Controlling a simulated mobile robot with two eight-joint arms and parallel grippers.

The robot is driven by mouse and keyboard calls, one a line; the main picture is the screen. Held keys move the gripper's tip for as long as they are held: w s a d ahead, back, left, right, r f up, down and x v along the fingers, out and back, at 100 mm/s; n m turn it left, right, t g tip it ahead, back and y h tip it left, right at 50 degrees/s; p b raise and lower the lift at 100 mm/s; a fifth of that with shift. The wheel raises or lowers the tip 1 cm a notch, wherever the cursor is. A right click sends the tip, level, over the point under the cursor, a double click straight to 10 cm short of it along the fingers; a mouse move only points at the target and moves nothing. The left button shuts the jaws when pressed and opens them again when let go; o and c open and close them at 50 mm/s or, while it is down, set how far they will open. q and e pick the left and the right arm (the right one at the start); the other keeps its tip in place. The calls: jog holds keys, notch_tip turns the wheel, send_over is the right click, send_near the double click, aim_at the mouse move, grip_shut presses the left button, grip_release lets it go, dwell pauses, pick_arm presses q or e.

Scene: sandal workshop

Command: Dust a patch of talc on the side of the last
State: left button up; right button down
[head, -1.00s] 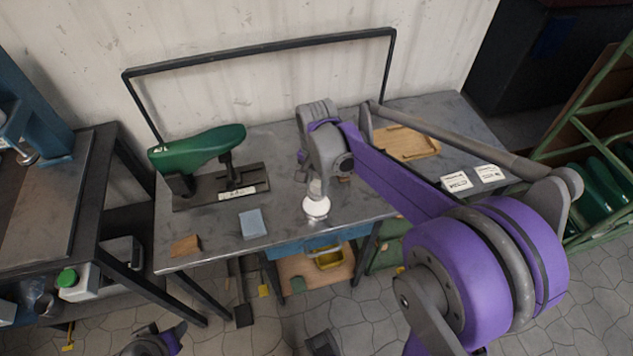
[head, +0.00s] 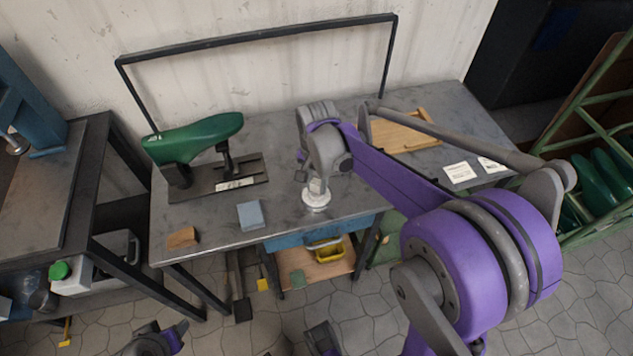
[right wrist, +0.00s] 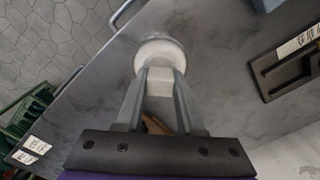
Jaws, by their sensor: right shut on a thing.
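The last (head: 195,138) is dark green and lies level on a dark stand (head: 215,188) at the table's left. My right gripper (head: 317,182) points down over the table, to the right of the last. It is shut on a small white pad, which shows between the fingertips in the right wrist view (right wrist: 159,82). The pad is at a round white dish (head: 316,203), also seen in the right wrist view (right wrist: 160,50). Whether it touches the dish's contents is hard to tell. Parts of my left arm show at the bottom edge, without clear fingers.
A blue-grey block (head: 251,215) and a brown block (head: 182,238) lie near the table's front edge. A wooden tray (head: 405,135) and white cards (head: 460,172) lie at the right. A dark rail frame (head: 260,38) rises behind. The tabletop between last and dish is clear.

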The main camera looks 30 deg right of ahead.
aim_at(316, 182)
jog(key=shift+f+b, duration=0.35)
jog(key=shift+f, duration=0.2)
dwell(1.4)
jog(key=shift+r, duration=0.1)
jog(key=shift+r+p, duration=2.55)
jog(key=shift+r, duration=0.9)
jog(key=w+a+f+n+p, duration=0.1)
jog(key=w+a+n, duration=0.1)
jog(key=n, duration=0.1)
jog(key=w+a+f+n+p, duration=0.2)
jog(key=n, duration=0.1)
jog(key=w+a+f+n+p, duration=0.1)
jog(key=a+f+n, duration=0.1)
jog(key=n, duration=0.2)
jog(key=shift+w, duration=0.4)
jog(key=shift+w+a+f+n, duration=0.1)
jog(key=shift+a+f+n, duration=0.3)
jog(key=shift+n, duration=0.3)
